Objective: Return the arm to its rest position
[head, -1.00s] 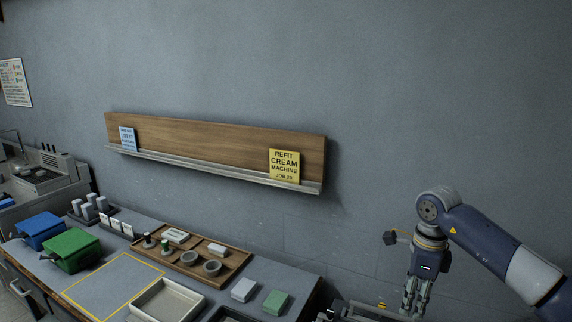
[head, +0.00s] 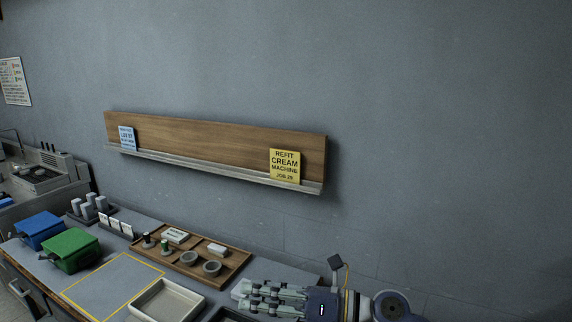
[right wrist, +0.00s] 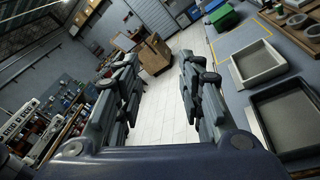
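My right gripper (head: 243,294) lies low in the head view, pointing left over the right end of the bench (head: 277,270). In the right wrist view its two fingers (right wrist: 160,62) stand apart with nothing between them, so it is open and empty. The right arm comes in from the lower right, and most of it is below the frame. My left arm and gripper are not in view.
A pale tray (head: 167,300) and a dark tray (right wrist: 288,115) are near my gripper. A wooden tray (head: 232,262) holds small parts. Green (head: 70,250) and blue (head: 40,230) bins stand left. A wall shelf (head: 215,150) holds two cards. Cardboard boxes (right wrist: 153,55) stand on the floor.

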